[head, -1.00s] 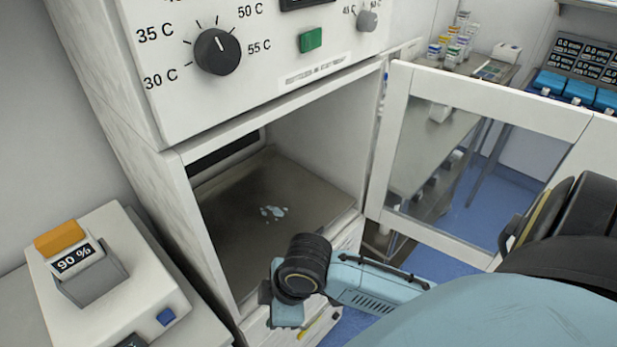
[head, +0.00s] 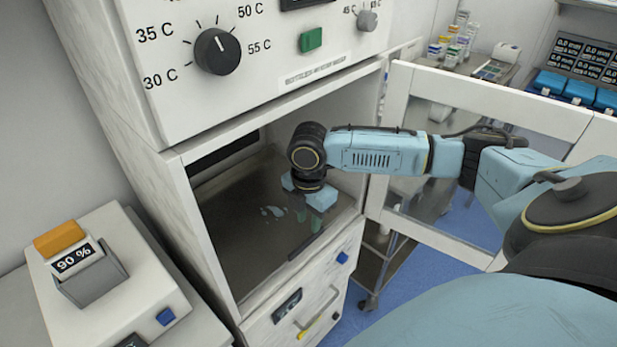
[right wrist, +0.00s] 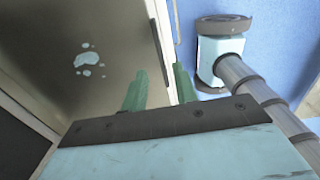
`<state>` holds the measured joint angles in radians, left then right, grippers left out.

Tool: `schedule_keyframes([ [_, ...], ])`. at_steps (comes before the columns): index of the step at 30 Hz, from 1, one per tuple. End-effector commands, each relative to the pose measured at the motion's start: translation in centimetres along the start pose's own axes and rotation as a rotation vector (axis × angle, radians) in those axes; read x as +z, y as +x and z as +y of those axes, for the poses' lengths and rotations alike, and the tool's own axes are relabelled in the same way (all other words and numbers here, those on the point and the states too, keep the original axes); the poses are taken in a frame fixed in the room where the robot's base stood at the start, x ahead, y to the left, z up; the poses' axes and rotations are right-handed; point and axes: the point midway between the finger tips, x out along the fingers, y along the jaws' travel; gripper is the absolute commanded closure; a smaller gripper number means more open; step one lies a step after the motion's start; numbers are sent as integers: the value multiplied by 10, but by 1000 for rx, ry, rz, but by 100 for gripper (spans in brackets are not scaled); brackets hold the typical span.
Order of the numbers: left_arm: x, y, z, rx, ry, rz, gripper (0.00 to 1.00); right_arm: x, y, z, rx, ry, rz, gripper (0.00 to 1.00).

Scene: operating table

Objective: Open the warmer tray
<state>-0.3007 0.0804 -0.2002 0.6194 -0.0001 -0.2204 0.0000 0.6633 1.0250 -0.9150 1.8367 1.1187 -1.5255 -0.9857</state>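The warmer tray (head: 245,235) is a dark metal sheet on the floor of the open warmer compartment, with a pale paw-like mark on it. It also shows in the right wrist view (right wrist: 115,35). My right gripper (head: 308,217) points down at the tray's front right part. In the right wrist view its two green fingers (right wrist: 160,78) stand apart with nothing between them, one on each side of the tray's front edge. I cannot tell how high the fingertips are or whether they touch the edge. My left gripper is not in view.
The warmer's glass door (head: 480,120) stands open to the right. A drawer with a handle (head: 316,308) lies below the compartment. The control panel (head: 270,65) is above. A white device reading 90 % (head: 110,270) stands at left.

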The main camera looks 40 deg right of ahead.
Motion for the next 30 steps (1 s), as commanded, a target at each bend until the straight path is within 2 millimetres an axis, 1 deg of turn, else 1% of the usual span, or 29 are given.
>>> schedule_keyframes([
  [1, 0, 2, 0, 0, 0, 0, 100, -1, 10, -1, -5, 0, 1, 71],
  [6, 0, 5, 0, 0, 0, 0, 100, -1, 38, -1, -3, 1, 0, 71],
  [9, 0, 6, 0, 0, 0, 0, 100, -1, 52, -1, -3, 1, 0, 71],
  [12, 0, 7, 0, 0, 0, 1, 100, -1, 60, -1, -3, 0, 0, 71],
  [16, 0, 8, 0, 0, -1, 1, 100, -1, 65, -1, 0, 0, -1, 71],
  [23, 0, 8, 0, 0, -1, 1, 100, -1, 65, -1, 0, 0, -1, 71],
  [27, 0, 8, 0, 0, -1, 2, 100, -1, 65, -1, 0, 0, -1, 89],
  [30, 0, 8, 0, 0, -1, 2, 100, -1, 65, -1, 0, 0, -1, 100],
])
